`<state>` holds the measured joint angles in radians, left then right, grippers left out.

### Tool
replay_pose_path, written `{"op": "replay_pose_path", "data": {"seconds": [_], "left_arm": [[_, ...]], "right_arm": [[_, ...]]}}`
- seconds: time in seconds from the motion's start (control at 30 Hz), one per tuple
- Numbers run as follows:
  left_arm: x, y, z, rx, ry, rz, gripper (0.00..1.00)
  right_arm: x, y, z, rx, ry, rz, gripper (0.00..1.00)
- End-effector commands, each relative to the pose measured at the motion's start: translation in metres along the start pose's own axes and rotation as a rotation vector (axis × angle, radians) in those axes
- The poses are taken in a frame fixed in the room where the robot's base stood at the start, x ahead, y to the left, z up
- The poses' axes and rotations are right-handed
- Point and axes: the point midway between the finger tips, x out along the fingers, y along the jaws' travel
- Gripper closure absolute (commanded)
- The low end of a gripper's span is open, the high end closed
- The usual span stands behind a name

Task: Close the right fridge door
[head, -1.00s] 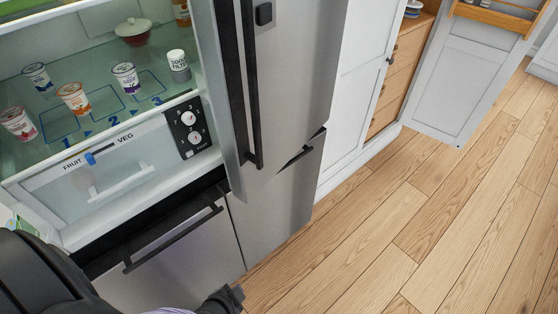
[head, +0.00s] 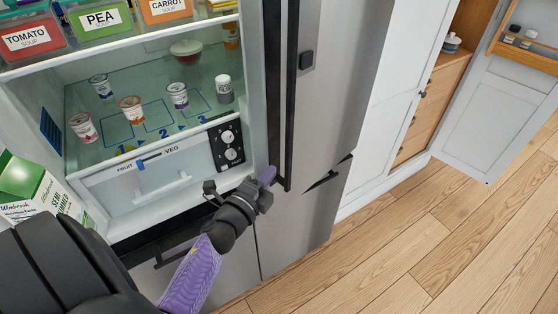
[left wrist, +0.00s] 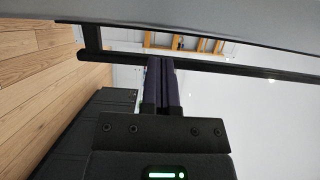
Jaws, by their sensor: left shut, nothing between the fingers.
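In the left wrist view the handle (left wrist: 230,66) crosses as a dark bar below a grey panel. My left gripper (head: 267,175) is shut and empty, its purple fingertips close to the lower end of the door and handle. In the left wrist view the shut fingertips (left wrist: 160,62) overlap the line of the handle; whether they touch is unclear. My right gripper is out of view.
The open fridge (head: 150,100) holds several yogurt cups and soup boxes on glass shelves. A milk carton (head: 35,190) is at the left. Steel fronts (head: 345,80) and white cabinets (head: 400,70) stand to the right. The wooden floor (head: 420,240) is clear.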

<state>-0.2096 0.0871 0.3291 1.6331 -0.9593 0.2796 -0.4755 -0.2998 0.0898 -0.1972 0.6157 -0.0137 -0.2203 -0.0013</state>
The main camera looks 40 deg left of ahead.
Motion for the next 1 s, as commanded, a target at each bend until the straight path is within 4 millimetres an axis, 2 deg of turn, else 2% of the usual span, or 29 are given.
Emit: {"op": "replay_pose_path", "data": {"seconds": [0.1, 0.3, 0.7, 0.77, 1.0], "left_arm": [[0.022, 0.0, 0.0, -0.001, 0.0, -0.002, 1.0], [0.042, 0.001, 0.0, -0.002, 0.0, 0.001, 1.0], [0.045, 0.001, 0.002, -0.001, 0.005, 0.001, 1.0], [0.047, 0.003, 0.008, 0.001, 0.021, 0.0, 1.0], [0.061, 0.008, 0.066, 0.005, 0.126, 0.003, 1.0]], "right_arm": [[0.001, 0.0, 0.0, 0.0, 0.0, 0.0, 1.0], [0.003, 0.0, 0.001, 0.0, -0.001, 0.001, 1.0], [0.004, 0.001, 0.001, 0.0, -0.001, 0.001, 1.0], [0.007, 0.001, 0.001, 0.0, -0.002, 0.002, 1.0], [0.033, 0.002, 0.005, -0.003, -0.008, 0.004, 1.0]]}}
